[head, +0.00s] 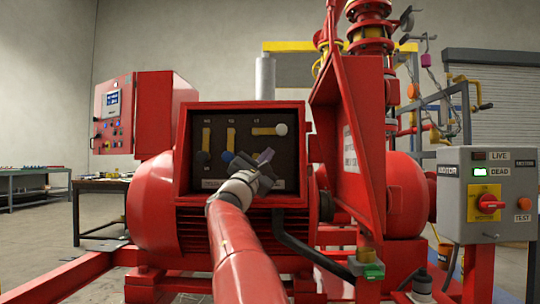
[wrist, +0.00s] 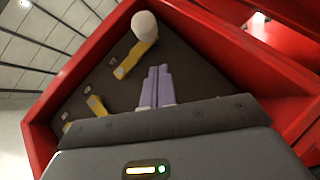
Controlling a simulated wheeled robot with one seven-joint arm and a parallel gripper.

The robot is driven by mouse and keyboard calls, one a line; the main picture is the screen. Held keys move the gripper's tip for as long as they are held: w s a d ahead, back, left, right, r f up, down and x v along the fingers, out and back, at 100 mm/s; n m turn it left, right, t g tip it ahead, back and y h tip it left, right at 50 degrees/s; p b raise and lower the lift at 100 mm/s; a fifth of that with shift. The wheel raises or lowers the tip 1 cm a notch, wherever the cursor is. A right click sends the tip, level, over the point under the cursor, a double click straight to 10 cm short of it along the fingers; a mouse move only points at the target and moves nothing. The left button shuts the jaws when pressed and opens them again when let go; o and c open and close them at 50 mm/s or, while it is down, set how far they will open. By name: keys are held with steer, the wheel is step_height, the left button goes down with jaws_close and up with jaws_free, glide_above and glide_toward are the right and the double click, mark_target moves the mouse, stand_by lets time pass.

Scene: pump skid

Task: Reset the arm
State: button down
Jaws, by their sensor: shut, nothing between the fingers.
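My gripper (head: 265,156) is at the end of my red arm, in front of the open red terminal box (head: 243,103). Its two pale purple fingers are together in the wrist view (wrist: 158,72), shut with nothing between them. They point at the dark panel (wrist: 105,68) inside the box. I cannot tell whether the fingertips touch the panel. Several yellow bars lie on the panel, one beside a white knob (head: 281,129), which also shows in the wrist view (wrist: 144,25). A blue knob (head: 227,156) is partly close to my gripper. My gripper and arm hide the panel's lower middle.
The box's red door (head: 350,140) stands open to the right of my gripper. The box's red rim (wrist: 60,78) surrounds the panel. A grey switch box (head: 488,195) with a lit green DEAD lamp is at the right. A red control cabinet (head: 140,110) is at the left.

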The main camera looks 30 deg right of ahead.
steer(key=d+f+b+v, duration=0.1)
steer(key=b+v, duration=0.1)
steer(key=v, duration=0.8)
steer(key=s+f+m+g+y+p, duration=0.5)
steer(key=s+f+m+y, duration=0.4)
steer(key=s+f, duration=0.5)
steer(key=s+a+f+m+g+y+p, duration=0.1)
steer(key=s+a+f+m+y+p, duration=0.4)
steer(key=s+a+f+y, duration=0.7)
steer(key=s+a+f+p, duration=0.1)
steer(key=s+a+f, duration=0.3)
steer(key=a, duration=0.3)
steer(key=shift+f+m+y, duration=0.4)
steer(key=shift+f, duration=0.3)
steer(key=shift+w, duration=0.1)
